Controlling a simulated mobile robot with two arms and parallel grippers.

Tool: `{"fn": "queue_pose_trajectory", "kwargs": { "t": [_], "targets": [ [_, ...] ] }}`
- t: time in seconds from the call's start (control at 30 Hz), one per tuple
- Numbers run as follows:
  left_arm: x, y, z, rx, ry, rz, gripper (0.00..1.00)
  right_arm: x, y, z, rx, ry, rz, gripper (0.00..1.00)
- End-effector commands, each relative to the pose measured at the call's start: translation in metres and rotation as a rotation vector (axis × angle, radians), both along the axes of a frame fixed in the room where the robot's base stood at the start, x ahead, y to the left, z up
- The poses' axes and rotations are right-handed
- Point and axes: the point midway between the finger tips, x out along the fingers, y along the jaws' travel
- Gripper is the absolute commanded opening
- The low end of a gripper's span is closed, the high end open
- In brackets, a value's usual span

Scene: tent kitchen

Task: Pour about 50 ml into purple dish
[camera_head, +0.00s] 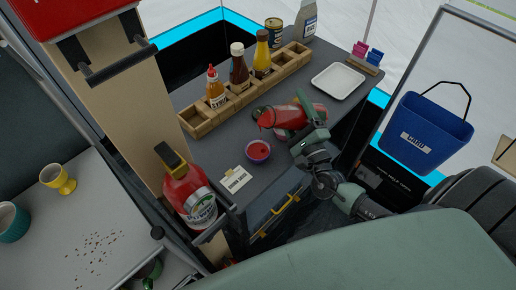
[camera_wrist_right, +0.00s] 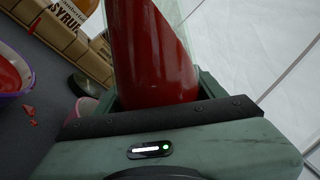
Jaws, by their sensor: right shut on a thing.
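A small purple dish (camera_head: 248,157) stands on the dark counter and has red liquid in it. It also shows at the left edge of the wrist view (camera_wrist_right: 14,99). My right gripper (camera_head: 306,122) is shut on a clear container of red liquid (camera_head: 286,117), which fills much of the wrist view (camera_wrist_right: 150,50). The container is tipped far over, its mouth pointing left, above and slightly behind the dish. Red liquid shows at the mouth; I cannot tell whether a stream reaches the dish. Red drops (camera_wrist_right: 33,122) lie beside the dish. My left gripper is out of view.
A wooden rack (camera_head: 196,121) with sauce bottles lines the counter's back. A white tray (camera_head: 338,81) stands at right, and a small card (camera_head: 235,180) lies front left of the dish. A red extinguisher (camera_head: 187,190) is at left. A blue bin (camera_head: 424,135) hangs at right.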

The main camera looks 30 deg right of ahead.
Motion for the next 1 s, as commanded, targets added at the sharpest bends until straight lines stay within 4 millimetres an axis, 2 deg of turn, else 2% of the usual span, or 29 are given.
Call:
{"fn": "queue_pose_trajectory", "kwargs": {
  "t": [0.17,0.27,0.4,1.0],
  "targets": [
    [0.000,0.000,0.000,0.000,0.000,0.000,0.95,0.001,0.000,0.004,0.000,-0.009,-0.002,0.00],
    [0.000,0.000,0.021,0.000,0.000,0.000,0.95,0.000,0.006,0.023,0.174,-0.005,-0.002,0.00],
    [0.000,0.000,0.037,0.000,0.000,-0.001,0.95,0.000,0.011,0.036,0.275,0.002,-0.002,0.00],
    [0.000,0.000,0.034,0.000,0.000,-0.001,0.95,0.000,0.011,0.032,0.295,0.004,-0.001,0.00]
  ]
}}
